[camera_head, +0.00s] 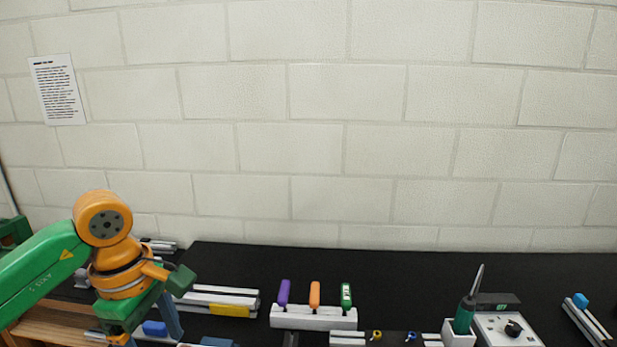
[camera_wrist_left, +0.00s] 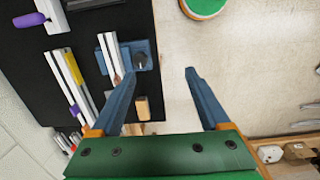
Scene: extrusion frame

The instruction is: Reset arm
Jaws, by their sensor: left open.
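My left arm, green and orange, comes in from the left in the head view, over the left part of the black bench (camera_head: 370,275). My left gripper (camera_wrist_left: 160,76) shows in the left wrist view with its two blue fingers wide apart and nothing between them. Below it are the edge of the black bench top and a pale floor. In the head view the fingertips are cut off or hidden at the bottom edge. My right gripper is in neither view.
White extrusion bars (camera_head: 222,296) lie on the bench near my left arm. A white holder (camera_head: 313,318) carries purple, orange and green markers. A soldering iron (camera_head: 467,310) stands beside its station (camera_head: 507,330). Another bar with a blue end (camera_head: 588,318) lies at the right.

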